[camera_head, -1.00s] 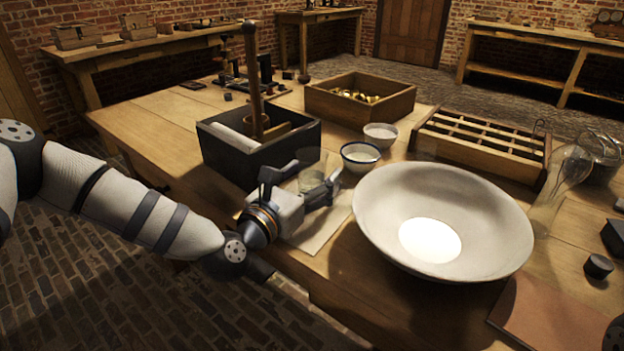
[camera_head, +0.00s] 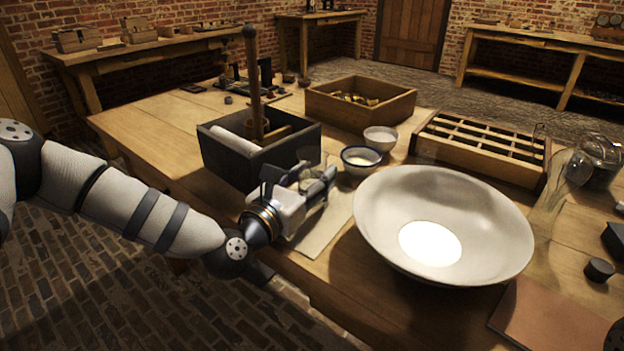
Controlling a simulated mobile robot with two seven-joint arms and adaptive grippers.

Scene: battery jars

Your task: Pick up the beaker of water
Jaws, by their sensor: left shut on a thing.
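A clear glass beaker (camera_head: 314,160) stands at the front of the table, beside the dark box. It is faint, and the gripper hides much of it; I cannot make out the water level. My left gripper (camera_head: 312,178) reaches in from the left with a finger on each side of the beaker, shut on it. I cannot tell whether the beaker is clear of the table.
A dark box (camera_head: 222,163) with an upright wooden rod stands behind the gripper. A blue-rimmed bowl (camera_head: 361,168) and a large white basin (camera_head: 385,195) are close on the right. A pale cloth (camera_head: 325,232) lies beneath. A glass flask (camera_head: 549,205) stands far right.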

